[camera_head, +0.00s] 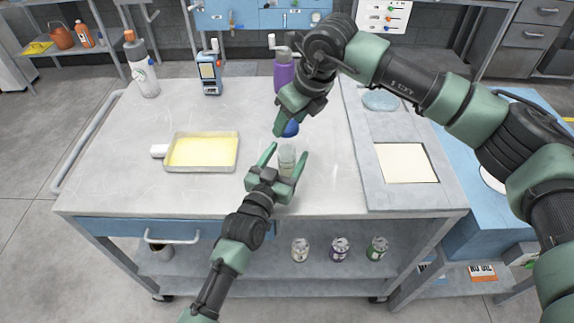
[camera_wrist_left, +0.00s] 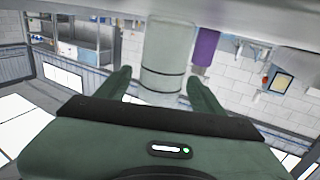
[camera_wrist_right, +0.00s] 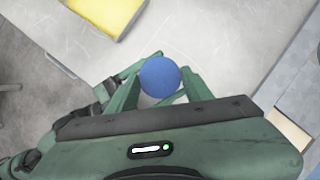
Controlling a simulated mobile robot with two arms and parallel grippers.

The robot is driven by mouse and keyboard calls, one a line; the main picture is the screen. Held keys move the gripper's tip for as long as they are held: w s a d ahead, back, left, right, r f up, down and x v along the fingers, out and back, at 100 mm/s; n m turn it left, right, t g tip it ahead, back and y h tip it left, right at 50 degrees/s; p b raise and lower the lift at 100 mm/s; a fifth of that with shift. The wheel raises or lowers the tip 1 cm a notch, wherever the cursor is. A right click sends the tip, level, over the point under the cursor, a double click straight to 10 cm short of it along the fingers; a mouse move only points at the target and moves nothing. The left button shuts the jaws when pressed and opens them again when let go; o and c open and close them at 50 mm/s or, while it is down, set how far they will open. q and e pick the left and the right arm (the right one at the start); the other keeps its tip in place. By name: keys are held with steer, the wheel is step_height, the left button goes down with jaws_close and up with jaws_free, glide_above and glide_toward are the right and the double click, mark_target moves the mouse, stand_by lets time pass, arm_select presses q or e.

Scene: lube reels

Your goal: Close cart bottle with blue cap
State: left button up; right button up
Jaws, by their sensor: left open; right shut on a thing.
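A clear cylindrical bottle (camera_head: 287,158) stands on the cart top (camera_head: 325,190). It also shows in the left wrist view (camera_wrist_left: 168,58), between the fingers. My left gripper (camera_head: 281,172) is open, with its fingers on either side of the bottle; contact cannot be told. My right gripper (camera_head: 291,115) is shut on a round blue cap (camera_head: 290,129), which is held above and a little behind the bottle. In the right wrist view the blue cap (camera_wrist_right: 159,77) sits between the fingertips and hides what is below it.
A yellow-filled tray (camera_head: 202,152) lies to the left. A grey panel (camera_head: 365,130) covers the right side. Several cans sit on the lower shelf.

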arm_select(q)
jaws_close()
arm_select(e)
glide_above(290, 147)
steer(key=s, duration=0.3)
steer(key=shift+w+f, duration=0.2)
steer(key=shift+f, duration=2.3)
steer(key=shift+f, duration=0.85)
steer(key=shift+f, duration=0.3)
arm_select(q)
steer(key=shift+r, duration=0.1)
arm_select(e)
steer(key=shift+s+f, duration=0.1)
steer(key=shift+f, duration=0.3)
